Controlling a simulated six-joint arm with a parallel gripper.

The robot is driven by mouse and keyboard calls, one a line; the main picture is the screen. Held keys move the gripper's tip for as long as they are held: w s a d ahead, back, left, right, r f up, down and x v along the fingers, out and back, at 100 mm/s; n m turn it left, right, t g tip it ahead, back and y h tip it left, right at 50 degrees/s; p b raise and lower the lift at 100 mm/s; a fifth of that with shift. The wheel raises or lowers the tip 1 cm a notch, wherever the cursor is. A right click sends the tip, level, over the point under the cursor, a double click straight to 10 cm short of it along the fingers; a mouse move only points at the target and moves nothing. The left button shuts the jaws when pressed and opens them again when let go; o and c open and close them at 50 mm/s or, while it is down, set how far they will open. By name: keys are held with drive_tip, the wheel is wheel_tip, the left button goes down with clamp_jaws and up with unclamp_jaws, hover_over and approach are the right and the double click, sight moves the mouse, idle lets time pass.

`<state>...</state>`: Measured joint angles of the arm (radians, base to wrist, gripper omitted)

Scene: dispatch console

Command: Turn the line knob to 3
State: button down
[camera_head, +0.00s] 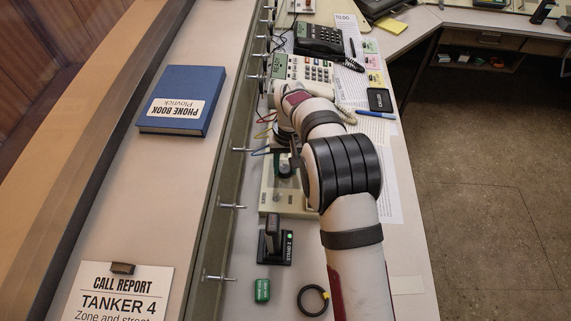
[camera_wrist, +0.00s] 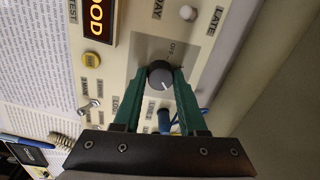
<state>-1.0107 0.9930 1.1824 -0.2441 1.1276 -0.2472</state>
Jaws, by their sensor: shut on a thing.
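A round dark grey knob (camera_wrist: 158,78) with a short white pointer line sits on the cream console panel (camera_wrist: 122,52). My gripper (camera_wrist: 161,72) has its two green fingers closed on opposite sides of the knob. The pointer line slants toward the lower right in the wrist view. In the head view my gripper (camera_head: 287,165) is over the panel (camera_head: 289,204), and my wrist and fingers hide the knob.
The wrist view shows an orange display (camera_wrist: 97,22), a yellow button (camera_wrist: 91,59), toggle switches (camera_wrist: 88,105) and a white knob (camera_wrist: 188,13).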

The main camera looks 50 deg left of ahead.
sight(289, 170)
drive_tip(key=m, duration=0.4)
drive_tip(key=shift+m, duration=0.7)
drive_tip(key=shift+c, duration=2.3)
unclamp_jaws()
wheel_tip(289, 170, up, 16)
drive_tip(key=shift+w+d, duration=0.15)
drive_tip(key=shift+d, duration=0.25)
drive_tip(key=shift+f, duration=0.1)
